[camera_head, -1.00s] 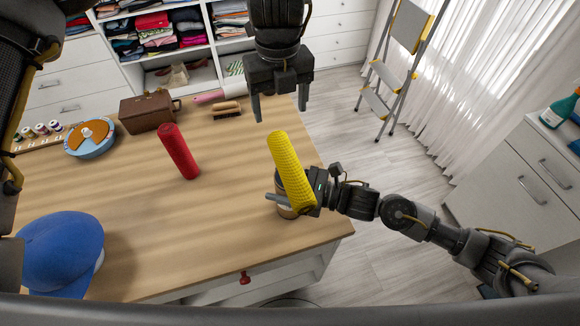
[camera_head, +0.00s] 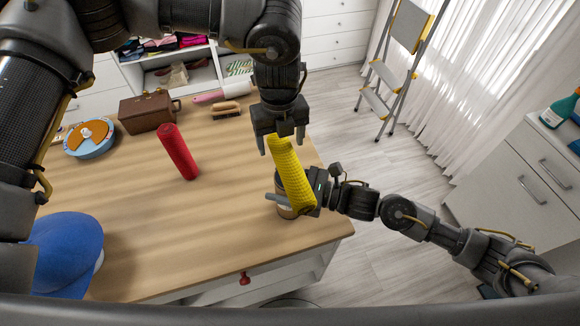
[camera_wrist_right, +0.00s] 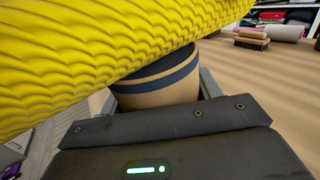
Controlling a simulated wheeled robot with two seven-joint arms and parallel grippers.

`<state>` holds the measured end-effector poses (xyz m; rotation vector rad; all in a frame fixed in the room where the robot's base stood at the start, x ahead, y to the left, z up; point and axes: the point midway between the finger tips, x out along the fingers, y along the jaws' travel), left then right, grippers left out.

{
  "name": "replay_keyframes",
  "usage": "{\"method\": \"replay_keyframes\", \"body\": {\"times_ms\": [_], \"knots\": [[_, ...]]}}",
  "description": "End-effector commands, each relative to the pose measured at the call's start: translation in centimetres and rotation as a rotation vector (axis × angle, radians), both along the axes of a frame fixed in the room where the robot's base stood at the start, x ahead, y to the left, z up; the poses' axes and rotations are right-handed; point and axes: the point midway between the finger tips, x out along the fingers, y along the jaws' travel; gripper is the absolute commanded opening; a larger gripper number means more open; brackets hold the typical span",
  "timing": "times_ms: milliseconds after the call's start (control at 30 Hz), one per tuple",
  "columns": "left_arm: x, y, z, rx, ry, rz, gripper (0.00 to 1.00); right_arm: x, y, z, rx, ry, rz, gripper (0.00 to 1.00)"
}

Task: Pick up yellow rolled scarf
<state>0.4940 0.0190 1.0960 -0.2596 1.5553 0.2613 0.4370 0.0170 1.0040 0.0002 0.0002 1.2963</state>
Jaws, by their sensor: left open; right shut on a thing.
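The yellow rolled scarf (camera_head: 292,180) is tilted in the head view, its lower end beside my right gripper. It also crosses the upper left of the right wrist view (camera_wrist_right: 80,60), in front of a tan container. My left gripper (camera_head: 281,146) is open above the table's right side, its fingers on either side of the scarf's top end in the picture; contact cannot be told. My right gripper (camera_head: 285,200) is shut on the tan container with a dark blue band (camera_wrist_right: 160,85), low at the table's right edge. The scarf hides part of this container.
A red roll (camera_head: 179,152) stands left of the scarf on the wooden table (camera_head: 200,240). A blue cap (camera_head: 65,250), brown case (camera_head: 148,112), round blue-and-orange item (camera_head: 88,138) and brush (camera_head: 227,109) are also there. The table's middle front is clear.

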Motion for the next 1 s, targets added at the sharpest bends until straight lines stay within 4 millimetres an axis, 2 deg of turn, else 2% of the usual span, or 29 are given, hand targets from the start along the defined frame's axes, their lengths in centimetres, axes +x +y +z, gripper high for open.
{"method": "replay_keyframes", "body": {"times_ms": [133, 367, 800, 1000], "knots": [[0.00, 0.01, -1.19, 0.001, 0.000, 0.000, 0.72, 0.01, 0.00, 0.00, 0.000, 0.000, 0.000, 0.41], [0.01, 0.00, -1.30, 0.000, 0.000, 0.000, 0.72, 0.02, -0.01, -0.01, 0.000, 0.000, -0.001, 0.41], [0.02, 0.00, -1.25, -0.001, 0.000, 0.000, 0.16, 0.01, 0.00, 0.00, 0.000, 0.000, 0.000, 0.41], [0.03, 0.00, -1.11, -0.001, 0.000, 0.000, 0.15, 0.01, 0.00, 0.00, 0.000, 0.000, 0.000, 0.41]]}}
